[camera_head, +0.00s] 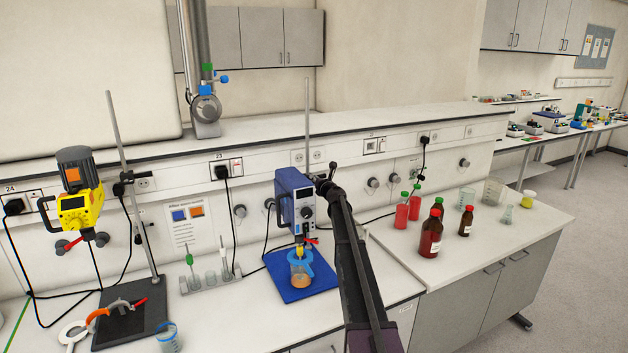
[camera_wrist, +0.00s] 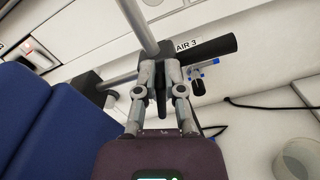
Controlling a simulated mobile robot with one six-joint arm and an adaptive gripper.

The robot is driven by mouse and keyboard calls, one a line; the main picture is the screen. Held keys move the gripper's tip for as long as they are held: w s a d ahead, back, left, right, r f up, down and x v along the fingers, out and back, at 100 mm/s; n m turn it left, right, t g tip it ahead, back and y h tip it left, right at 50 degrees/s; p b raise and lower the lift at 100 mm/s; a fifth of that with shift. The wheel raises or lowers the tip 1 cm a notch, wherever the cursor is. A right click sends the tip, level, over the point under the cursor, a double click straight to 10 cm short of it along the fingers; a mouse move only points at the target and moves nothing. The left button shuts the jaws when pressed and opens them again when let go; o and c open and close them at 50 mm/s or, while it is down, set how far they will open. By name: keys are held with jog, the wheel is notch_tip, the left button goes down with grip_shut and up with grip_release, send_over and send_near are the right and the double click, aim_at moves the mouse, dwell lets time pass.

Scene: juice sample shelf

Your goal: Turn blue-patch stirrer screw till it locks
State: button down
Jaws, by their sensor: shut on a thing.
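The blue overhead stirrer (camera_head: 297,200) hangs on a thin upright stand rod (camera_head: 307,130) above a blue mat (camera_head: 325,283). Its blue body (camera_wrist: 50,125) fills the left of the wrist view. My gripper (camera_head: 324,184) reaches to the clamp at the stirrer's right side. In the wrist view my gripper (camera_wrist: 160,72) is shut on a dark, narrow piece, seemingly the clamp screw (camera_wrist: 161,102), close to the grey rod (camera_wrist: 141,25). My fingers hide much of the screw, so its tightness cannot be told.
A beaker (camera_head: 300,270) with orange liquid stands under the stirrer. A yellow stirrer (camera_head: 76,205) is on another stand at left. Red bottles (camera_head: 431,235) stand on the right bench. A black bar (camera_wrist: 212,49) and cables lie close to my fingers.

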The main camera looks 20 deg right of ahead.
jog(key=shift+d+f+m+b, duration=0.25)
jog(key=shift+f+m+b, duration=0.15)
jog(key=shift+m, duration=1.95)
jog(key=shift+d+f+m+b, duration=0.25)
jog(key=shift+f+m+b, duration=0.1)
jog(key=shift+m, duration=1.95)
jog(key=shift+d+f+m+b, duration=0.25)
jog(key=shift+f+m+b, duration=0.15)
jog(key=shift+m, duration=1.95)
jog(key=c, duration=0.7)
grip_release()
jog(key=shift+c, duration=0.2)
jog(key=shift+s, duration=0.15)
jog(key=s, duration=1.1)
jog(key=shift+s+d, duration=0.25)
jog(key=shift+s, duration=0.1)
